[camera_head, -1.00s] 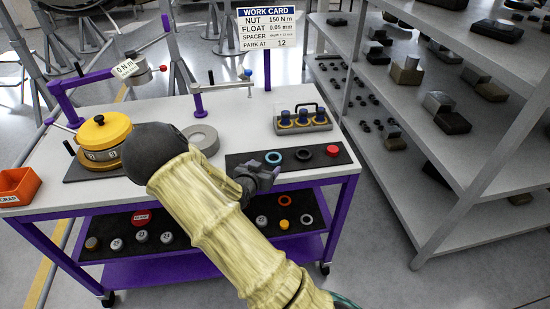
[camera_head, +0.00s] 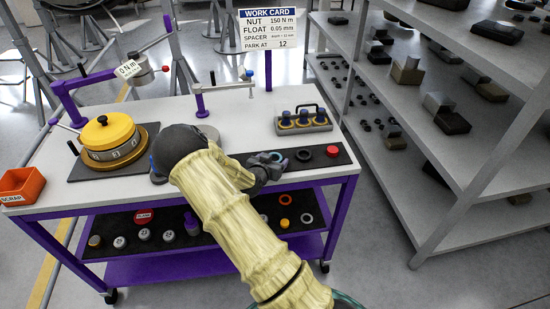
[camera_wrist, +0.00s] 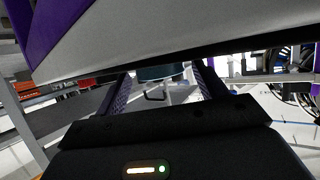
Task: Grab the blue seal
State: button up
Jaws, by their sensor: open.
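The blue seal (camera_head: 279,156) is a small dark blue ring on the black mat at the cart's right front, partly hidden by my gripper. My gripper (camera_head: 270,163) is open and low at the mat's front edge, with its fingers at the seal. I cannot tell whether they touch it. In the wrist view the two fingers (camera_wrist: 163,88) stand apart, with a dark bluish thing (camera_wrist: 158,73) between their far ends, likely the seal.
A black ring (camera_head: 304,155) and a red cap (camera_head: 332,151) lie to the right on the mat (camera_head: 318,163). A tray with blue-topped parts (camera_head: 303,127) stands behind. A yellow-topped hub (camera_head: 108,131) sits left. A shelf rack (camera_head: 425,170) stands right.

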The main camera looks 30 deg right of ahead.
jog(key=shift+c, duration=0.4)
jog(key=c, duration=1)
notch_tip(320, 180, up, 10)
jog(key=shift+r+b, duration=0.1)
jog(key=shift+b, duration=0.4)
